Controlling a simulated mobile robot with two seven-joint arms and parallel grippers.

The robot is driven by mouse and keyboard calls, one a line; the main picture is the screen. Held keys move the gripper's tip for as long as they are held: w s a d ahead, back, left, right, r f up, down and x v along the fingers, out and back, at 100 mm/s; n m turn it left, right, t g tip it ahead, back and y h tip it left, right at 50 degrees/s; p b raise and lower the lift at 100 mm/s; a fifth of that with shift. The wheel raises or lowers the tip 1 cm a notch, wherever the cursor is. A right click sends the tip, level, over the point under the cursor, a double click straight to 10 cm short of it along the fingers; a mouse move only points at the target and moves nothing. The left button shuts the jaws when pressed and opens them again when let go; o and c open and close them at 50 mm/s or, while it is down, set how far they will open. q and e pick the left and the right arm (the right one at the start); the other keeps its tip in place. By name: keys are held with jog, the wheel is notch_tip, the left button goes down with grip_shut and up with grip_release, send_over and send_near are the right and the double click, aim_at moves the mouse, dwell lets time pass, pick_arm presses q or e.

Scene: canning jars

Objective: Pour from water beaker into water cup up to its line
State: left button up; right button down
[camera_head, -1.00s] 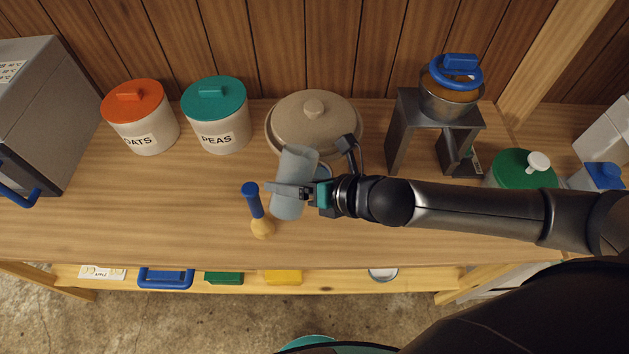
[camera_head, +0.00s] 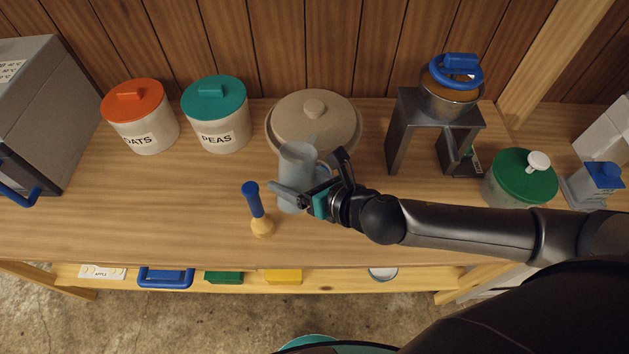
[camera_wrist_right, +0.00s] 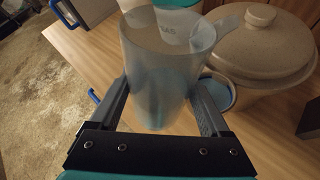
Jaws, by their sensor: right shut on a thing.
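My right gripper (camera_head: 293,192) is shut on the water beaker (camera_head: 297,160), a translucent grey-blue vessel, above the middle of the counter. In the right wrist view the beaker (camera_wrist_right: 165,70) sits between both fingers, its open top visible and its spout pointing right. A small cup with a blue rim (camera_wrist_right: 222,92), apparently the water cup, stands just behind and right of the beaker, partly hidden by it and a finger. In the head view the cup is mostly hidden behind the beaker and gripper. Its line and water level cannot be made out. My left gripper is not in view.
A lidded beige pot (camera_head: 314,122) stands close behind the beaker. A blue-handled tool with a yellow base (camera_head: 257,212) stands just left. PEAS (camera_head: 216,125) and OATS (camera_head: 142,125) canisters are farther left. A metal stand (camera_head: 437,115) with a pot is right. The front-left counter is clear.

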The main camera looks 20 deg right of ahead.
jog(key=shift+w, duration=0.1)
jog(key=shift+w+d+f+n+t+h+b, duration=0.3)
jog(key=shift+w+d+n+t+h+b, duration=0.2)
jog(key=shift+n+t, duration=0.4)
